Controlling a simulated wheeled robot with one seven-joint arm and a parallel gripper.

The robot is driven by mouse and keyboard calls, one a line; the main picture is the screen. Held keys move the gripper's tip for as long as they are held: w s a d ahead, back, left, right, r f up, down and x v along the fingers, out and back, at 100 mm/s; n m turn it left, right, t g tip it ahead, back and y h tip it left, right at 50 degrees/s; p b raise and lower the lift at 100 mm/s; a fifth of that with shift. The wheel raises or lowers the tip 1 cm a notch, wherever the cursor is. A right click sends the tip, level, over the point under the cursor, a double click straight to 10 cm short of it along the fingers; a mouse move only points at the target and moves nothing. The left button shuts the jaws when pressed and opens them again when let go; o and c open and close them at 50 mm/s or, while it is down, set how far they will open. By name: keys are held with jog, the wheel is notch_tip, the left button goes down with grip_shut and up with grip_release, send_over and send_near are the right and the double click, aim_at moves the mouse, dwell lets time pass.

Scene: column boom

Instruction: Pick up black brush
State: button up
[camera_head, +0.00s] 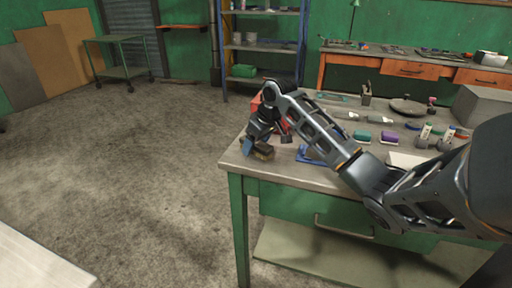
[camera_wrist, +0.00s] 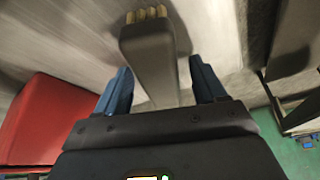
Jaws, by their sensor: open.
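The black brush (camera_wrist: 150,55) shows in the wrist view as a dark grey body with pale tan bristle tufts at its far end. It lies between the two blue fingers of my gripper (camera_wrist: 162,88), with gaps visible on both sides. In the head view my gripper (camera_head: 254,145) points down at the near left corner of the workbench. A small dark and tan thing, likely the brush (camera_head: 264,152), is beside the blue finger there. My gripper is open. How far the fingertips are from the bench top is hard to tell.
A red box (camera_wrist: 48,120) is close on the left in the wrist view. The workbench (camera_head: 236,162) also holds a green block (camera_head: 362,136), a purple block (camera_head: 390,138) and a grey box (camera_head: 484,108). Open floor (camera_head: 120,190) lies left of the bench.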

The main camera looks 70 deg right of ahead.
jog(key=shift+f, duration=0.15)
dwell(0.3)
jog(key=c, duration=1.2)
jog(key=shift+r, duration=0.45)
jog(key=r, duration=0.4)
jog(key=shift+s+d, duration=0.25)
jog(key=shift+s, duration=0.15)
jog(key=s+d+r, duration=0.1)
jog(key=s+r, duration=0.1)
jog(key=s, duration=0.1)
jog(key=s+d+r, duration=0.2)
jog(key=s, duration=0.1)
jog(key=s+d+r+b, duration=0.1)
jog(key=s+d+r, duration=0.1)
jog(key=s, duration=0.1)
jog(key=shift+s+r, duration=0.25)
jog(key=shift+s, duration=0.05)
